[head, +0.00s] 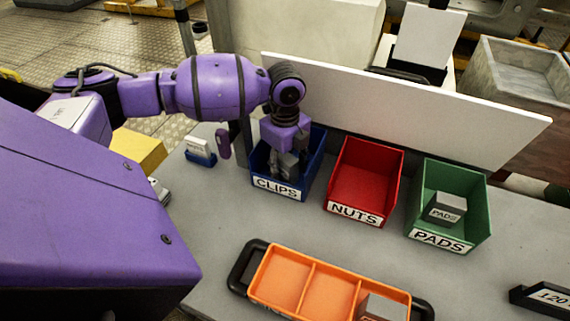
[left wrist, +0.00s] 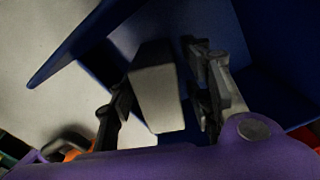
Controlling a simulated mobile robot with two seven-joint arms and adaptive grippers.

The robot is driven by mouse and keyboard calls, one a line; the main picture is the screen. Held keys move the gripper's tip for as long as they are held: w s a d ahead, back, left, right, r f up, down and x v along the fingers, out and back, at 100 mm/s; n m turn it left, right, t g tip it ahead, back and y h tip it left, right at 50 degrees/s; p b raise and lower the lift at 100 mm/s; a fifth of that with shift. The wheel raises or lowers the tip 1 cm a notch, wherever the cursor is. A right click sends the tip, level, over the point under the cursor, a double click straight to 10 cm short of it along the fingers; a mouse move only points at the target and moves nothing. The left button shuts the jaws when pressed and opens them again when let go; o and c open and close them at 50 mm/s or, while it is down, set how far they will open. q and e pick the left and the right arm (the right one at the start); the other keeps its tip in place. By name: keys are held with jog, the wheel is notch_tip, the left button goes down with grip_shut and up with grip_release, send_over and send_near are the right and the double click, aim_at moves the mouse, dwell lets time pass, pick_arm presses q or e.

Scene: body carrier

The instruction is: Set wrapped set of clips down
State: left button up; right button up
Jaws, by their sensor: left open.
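My left gripper (head: 285,170) reaches down into the blue bin (head: 317,151) labelled CLIPS. It is open. In the left wrist view, its two dark fingers (left wrist: 162,92) stand on either side of the wrapped set of clips (left wrist: 156,84), a pale grey block. The blue bin's walls (left wrist: 92,35) surround the block and fingers there. In the head view the gripper largely hides the block. My right gripper is in neither view.
A red NUTS bin (head: 385,153) stands empty beside the blue one. The green PADS bin (head: 480,190) holds a grey block (head: 446,208). An orange tray (head: 293,264) with a grey block (head: 384,308) sits in front. A white panel (head: 410,108) stands behind the bins.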

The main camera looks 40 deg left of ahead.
pick_arm(q)
notch_tip(320, 180, up, 12)
jog(key=shift+r+p, duration=0.15)
jog(key=shift+p, duration=0.2)
